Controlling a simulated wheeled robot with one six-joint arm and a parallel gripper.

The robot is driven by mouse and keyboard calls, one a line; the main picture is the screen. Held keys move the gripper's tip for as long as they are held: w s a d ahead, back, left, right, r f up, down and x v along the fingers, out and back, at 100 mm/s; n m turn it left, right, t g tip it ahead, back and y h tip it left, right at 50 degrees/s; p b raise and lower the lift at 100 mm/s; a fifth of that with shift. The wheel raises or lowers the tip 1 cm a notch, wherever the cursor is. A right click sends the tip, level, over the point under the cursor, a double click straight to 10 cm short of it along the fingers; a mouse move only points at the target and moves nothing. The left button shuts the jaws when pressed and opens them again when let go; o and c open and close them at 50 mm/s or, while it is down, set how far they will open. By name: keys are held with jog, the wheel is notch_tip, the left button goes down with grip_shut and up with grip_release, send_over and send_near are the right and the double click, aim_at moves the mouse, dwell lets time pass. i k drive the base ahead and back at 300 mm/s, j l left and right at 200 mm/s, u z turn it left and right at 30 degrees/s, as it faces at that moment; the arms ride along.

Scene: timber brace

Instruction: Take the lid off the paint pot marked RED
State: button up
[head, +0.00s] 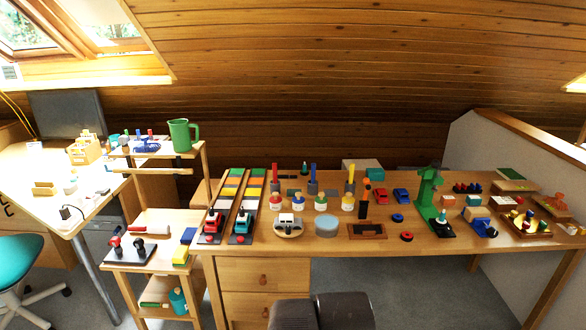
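Several small paint pots stand in a row across the middle of the long wooden bench. The leftmost pot (276,203) has red on it. All look upright. Their markings are too small to read, so I cannot tell which is marked RED. My gripper is not in view.
Red, blue and yellow upright pieces stand behind. A green press (427,200) stands right; striped tracks (233,202) lie left.

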aim_at(275, 199)
jog(key=i+u, duration=0.3)
jog(key=i, duration=0.25)
jog(key=i+u, duration=0.25)
jog(key=i, duration=0.3)
jog(key=i+l+u, duration=0.15)
jog(key=i+u, duration=0.15)
jog(key=i, duration=0.2)
